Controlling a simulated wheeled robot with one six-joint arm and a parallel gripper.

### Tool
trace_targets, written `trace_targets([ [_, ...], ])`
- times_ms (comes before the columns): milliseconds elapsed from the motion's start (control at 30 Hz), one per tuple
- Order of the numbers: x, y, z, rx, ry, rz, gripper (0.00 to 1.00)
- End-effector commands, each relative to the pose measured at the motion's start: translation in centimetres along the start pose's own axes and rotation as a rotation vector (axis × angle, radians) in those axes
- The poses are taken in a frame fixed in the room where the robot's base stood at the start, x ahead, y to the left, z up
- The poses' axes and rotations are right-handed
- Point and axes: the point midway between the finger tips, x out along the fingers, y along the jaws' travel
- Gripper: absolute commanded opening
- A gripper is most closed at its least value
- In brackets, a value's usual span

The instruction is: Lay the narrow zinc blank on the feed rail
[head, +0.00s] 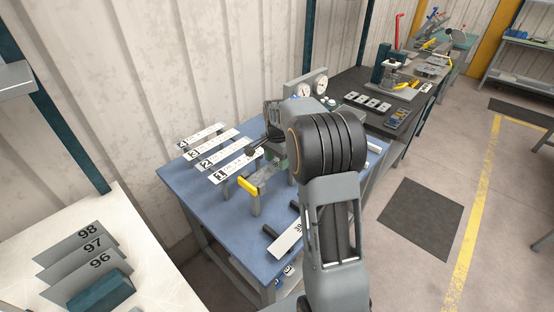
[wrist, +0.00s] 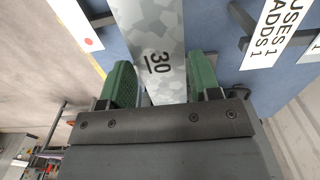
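The narrow zinc blank (wrist: 152,28) is a grey spangled strip marked 30. In the wrist view it runs up the frame from between the green finger pads of my gripper (wrist: 162,80). My wrist hides much of the gripper and the blank's near end. I cannot tell which part is the feed rail, or whether the blank touches the yellow bar.
Several white numbered plates (head: 228,167) stand on dark supports on the blue table (head: 205,215). Another white plate (head: 287,240) lies near the front on black bars. Two gauges (head: 312,86) are behind my wrist. A white table with grey sheets (head: 85,255) is at left.

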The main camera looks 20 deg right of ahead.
Motion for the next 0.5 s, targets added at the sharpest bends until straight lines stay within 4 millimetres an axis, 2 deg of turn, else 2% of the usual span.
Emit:
trace_targets([
  [33, -0.01, 0.0, 0.0, 0.0, 0.0, 0.0, 0.62],
  [233, -0.01, 0.0, 0.0, 0.0, 0.0, 0.0, 0.81],
  [500, -0.12, -0.01, -0.01, 0.0, 0.0, 0.0, 0.82],
])
